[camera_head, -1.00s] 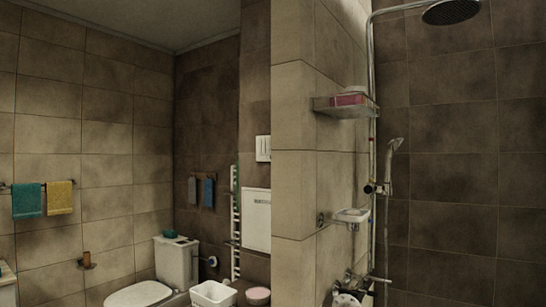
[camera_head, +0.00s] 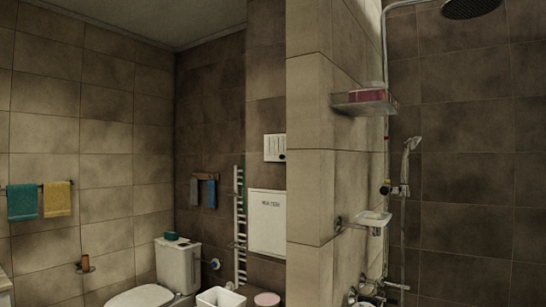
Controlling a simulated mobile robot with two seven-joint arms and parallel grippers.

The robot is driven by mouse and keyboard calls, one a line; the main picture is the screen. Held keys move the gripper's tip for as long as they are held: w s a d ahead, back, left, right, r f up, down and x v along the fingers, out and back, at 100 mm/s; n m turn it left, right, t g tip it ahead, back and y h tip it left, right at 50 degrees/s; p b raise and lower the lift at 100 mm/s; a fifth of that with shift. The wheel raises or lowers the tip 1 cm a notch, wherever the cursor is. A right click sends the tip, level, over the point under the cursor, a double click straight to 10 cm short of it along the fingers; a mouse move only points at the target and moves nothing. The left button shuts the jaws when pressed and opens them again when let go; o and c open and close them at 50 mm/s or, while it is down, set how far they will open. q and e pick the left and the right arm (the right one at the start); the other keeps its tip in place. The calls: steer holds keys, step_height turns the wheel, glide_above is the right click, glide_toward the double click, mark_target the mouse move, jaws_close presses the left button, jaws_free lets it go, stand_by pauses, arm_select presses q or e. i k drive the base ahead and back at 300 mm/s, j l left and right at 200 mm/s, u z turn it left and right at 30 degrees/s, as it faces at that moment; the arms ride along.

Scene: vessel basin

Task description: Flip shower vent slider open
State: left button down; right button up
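A small white wall plate (camera_head: 274,148) with vertical slots is on the dark tiled wall left of the pale wall corner. It may be the vent with its slider, but it is too small for me to tell the slider's position. Neither of my grippers shows in the head view.
A pale tiled wall (camera_head: 311,200) juts out in the middle. Right of it are a shelf (camera_head: 362,103), soap dish (camera_head: 373,217), hand shower (camera_head: 409,150) and shower head (camera_head: 470,8). A towel rail (camera_head: 239,220), toilet (camera_head: 175,268) and white bin (camera_head: 221,298) stand left.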

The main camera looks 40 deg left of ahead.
mark_target(282, 156)
steer(key=j+z, duration=0.15)
steer(key=j, duration=0.6)
steer(key=i+j+z, duration=0.2)
steer(key=j, duration=0.55)
steer(key=k+j+z, duration=0.15)
steer(key=j, duration=0.6)
steer(key=j+z, duration=0.2)
steer(key=j, duration=0.55)
steer(key=k+j+z, duration=0.15)
steer(key=j, duration=0.6)
